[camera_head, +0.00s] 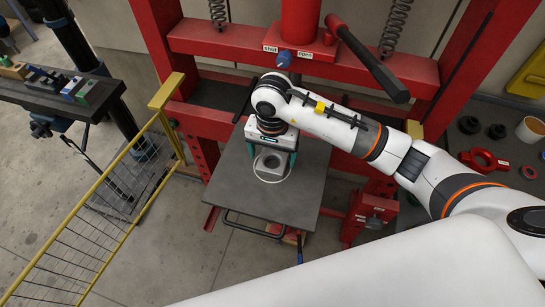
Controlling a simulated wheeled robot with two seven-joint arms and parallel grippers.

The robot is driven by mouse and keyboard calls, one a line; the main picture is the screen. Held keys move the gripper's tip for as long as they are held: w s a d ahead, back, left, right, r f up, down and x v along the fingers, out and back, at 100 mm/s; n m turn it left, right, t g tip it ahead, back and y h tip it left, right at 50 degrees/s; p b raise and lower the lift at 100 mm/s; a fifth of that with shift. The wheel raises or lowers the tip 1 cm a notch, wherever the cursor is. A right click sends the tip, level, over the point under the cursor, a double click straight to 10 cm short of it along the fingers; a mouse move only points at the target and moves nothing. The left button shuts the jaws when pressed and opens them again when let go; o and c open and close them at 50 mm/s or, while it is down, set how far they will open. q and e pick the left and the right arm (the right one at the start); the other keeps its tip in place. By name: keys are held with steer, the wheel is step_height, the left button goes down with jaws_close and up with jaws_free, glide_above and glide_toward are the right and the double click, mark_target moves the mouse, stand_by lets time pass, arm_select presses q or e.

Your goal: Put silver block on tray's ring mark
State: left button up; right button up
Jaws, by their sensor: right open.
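The dark grey tray (240,195) lies flat in the red press frame, with a wire handle at its front edge. The silver block (271,165) has a round hole in its top and sits on the tray. The white ring mark (273,181) shows as a thin curve around the block's front and sides; its back part is hidden. My right gripper (272,160) points down over the block, with its teal fingers open on either side of it. I cannot tell whether the fingers touch the block. My left gripper is not in view.
The red press (205,40) stands around the tray, with a black-gripped lever (370,65) at the upper right. A yellow mesh guard (105,200) stands to the left. A bench (75,95) with small blocks is at the far left.

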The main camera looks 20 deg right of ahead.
step_height(320, 180, up, 6)
steer(key=shift+f+b, duration=0.2)
steer(key=shift+b, duration=0.35)
